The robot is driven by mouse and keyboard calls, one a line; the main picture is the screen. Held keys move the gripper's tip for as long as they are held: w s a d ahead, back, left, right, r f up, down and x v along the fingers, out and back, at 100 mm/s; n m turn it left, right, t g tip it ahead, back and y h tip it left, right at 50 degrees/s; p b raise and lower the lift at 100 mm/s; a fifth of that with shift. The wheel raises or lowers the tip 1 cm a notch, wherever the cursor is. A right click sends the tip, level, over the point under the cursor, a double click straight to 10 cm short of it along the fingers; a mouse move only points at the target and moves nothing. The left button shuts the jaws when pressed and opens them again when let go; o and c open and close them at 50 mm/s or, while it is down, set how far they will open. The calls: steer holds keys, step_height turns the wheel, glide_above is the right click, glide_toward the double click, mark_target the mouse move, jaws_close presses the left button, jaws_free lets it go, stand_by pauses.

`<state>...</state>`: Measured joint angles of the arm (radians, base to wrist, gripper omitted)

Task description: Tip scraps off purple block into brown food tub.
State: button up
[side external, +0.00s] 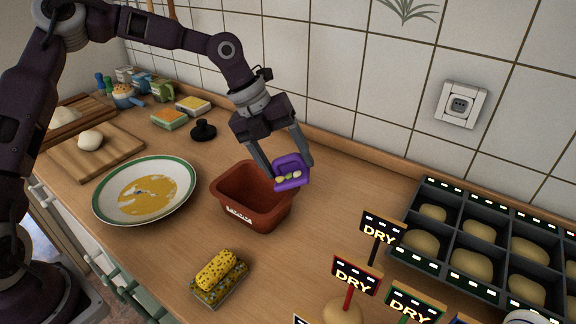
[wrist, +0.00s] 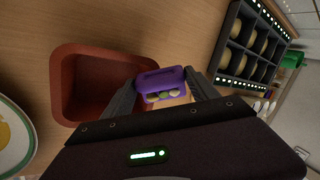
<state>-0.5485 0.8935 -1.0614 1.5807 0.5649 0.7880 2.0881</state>
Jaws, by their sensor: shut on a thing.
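My gripper (side external: 283,171) is shut on the purple block (side external: 290,169), with one finger at each side of it. The block is tilted, and several small yellowish and green scraps (side external: 288,177) sit on it. In the wrist view the purple block (wrist: 160,81) shows between the fingers, with the scraps (wrist: 162,96) near its lower edge. The brown food tub (side external: 240,213) stands on the counter, below and to the left of the block. In the wrist view the tub (wrist: 66,85) looks empty where its inside shows. The block is over or beside the tub's right side.
A green-rimmed plate (side external: 178,203) with yellow food lies left of the tub. A yellow speckled item (side external: 218,272) lies in front. A dark divided crate (side external: 415,212) with round lumps and "DRY" signs (side external: 356,275) stand at right. A tiled wall is behind.

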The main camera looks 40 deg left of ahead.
steer(key=shift+a+t+h, duration=0.25)
steer(key=shift+t+h, duration=0.05)
steer(key=shift+h, duration=0.2)
steer(key=shift+d+r+t+h, duration=0.15)
steer(key=shift+t+h, duration=0.15)
steer(key=shift+h, duration=0.3)
steer(key=shift+s, duration=0.1)
steer(key=shift+a+h, duration=0.25)
steer(key=shift+h, duration=0.15)
steer(key=shift+t+h, duration=0.5)
steer(key=shift+h, duration=0.2)
steer(key=shift+s+a+h, duration=0.1)
steer(key=shift+h, duration=0.2)
steer(key=shift+s+a+r+t+h, duration=0.15)
steer(key=shift+r+t+h, duration=0.3)
steer(key=shift+h, duration=0.35)
